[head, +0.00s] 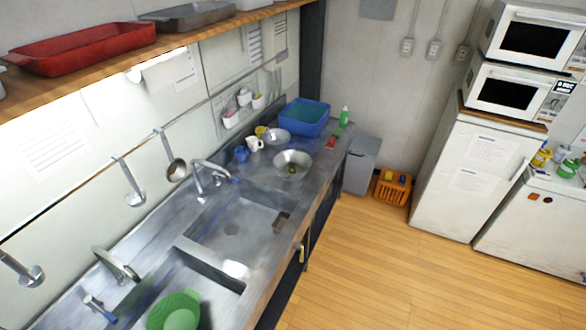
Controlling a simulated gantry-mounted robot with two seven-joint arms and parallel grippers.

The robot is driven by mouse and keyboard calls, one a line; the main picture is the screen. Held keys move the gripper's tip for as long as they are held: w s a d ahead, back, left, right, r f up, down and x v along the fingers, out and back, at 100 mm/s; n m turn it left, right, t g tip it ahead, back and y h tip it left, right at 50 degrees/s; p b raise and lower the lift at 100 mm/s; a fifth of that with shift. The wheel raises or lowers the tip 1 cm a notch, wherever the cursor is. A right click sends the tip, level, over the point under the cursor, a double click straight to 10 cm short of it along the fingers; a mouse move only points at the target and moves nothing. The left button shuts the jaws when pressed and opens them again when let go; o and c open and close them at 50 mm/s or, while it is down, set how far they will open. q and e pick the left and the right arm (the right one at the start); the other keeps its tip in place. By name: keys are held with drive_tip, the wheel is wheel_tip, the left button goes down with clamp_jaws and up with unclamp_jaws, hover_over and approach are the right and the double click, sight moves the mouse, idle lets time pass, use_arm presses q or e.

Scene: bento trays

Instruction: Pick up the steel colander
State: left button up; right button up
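A round silvery metal vessel (302,157) sits on the steel counter beyond the sinks, with something small and dark green in it. A second, smaller silvery bowl (277,136) stands just behind it. The nearer one looks like the steel colander, but holes are too small to make out. Neither of my grippers is in view, and nothing is seen touching either vessel.
The steel counter (262,180) holds two sinks; a green bowl (174,312) lies in the nearer one. Near the vessels stand a white mug (254,144), a blue cup (241,154), a blue tub (304,117) and a green bottle (344,116).

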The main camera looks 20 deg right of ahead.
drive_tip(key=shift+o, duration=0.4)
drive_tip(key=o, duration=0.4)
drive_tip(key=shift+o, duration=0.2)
